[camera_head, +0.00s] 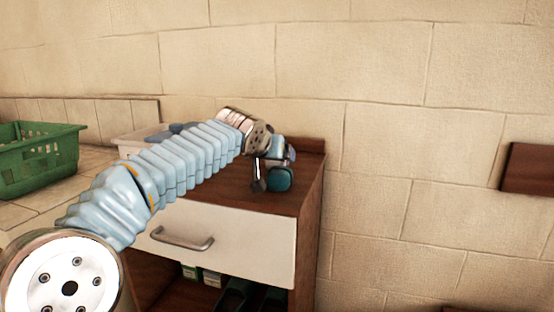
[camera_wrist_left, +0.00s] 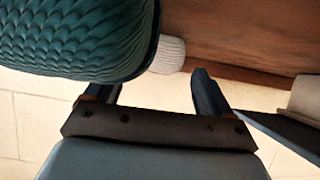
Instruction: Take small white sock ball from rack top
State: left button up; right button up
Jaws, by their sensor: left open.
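The small white sock ball (camera_wrist_left: 168,55) shows in the left wrist view, on the brown wooden rack top (camera_wrist_left: 230,40). A large teal ribbed object (camera_wrist_left: 75,35) partly covers it on the left. My left gripper (camera_wrist_left: 155,90) is open and empty, with its two fingers apart just short of the sock ball. In the head view my left gripper (camera_head: 270,168) hangs over the back right of the rack top (camera_head: 305,175). I cannot make out the sock ball there. My right gripper is not in view.
The rack has a white drawer (camera_head: 240,243) with a metal handle and dark items on a shelf below. A pale container (camera_head: 135,140) stands behind my left arm. A green basket (camera_head: 40,155) is on the counter at left. A stone wall closes off the back.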

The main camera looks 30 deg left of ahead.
pick_arm(q)
jog(key=shift+x, duration=1.25)
jog(key=c, duration=1.1)
jog(key=shift+r, duration=0.1)
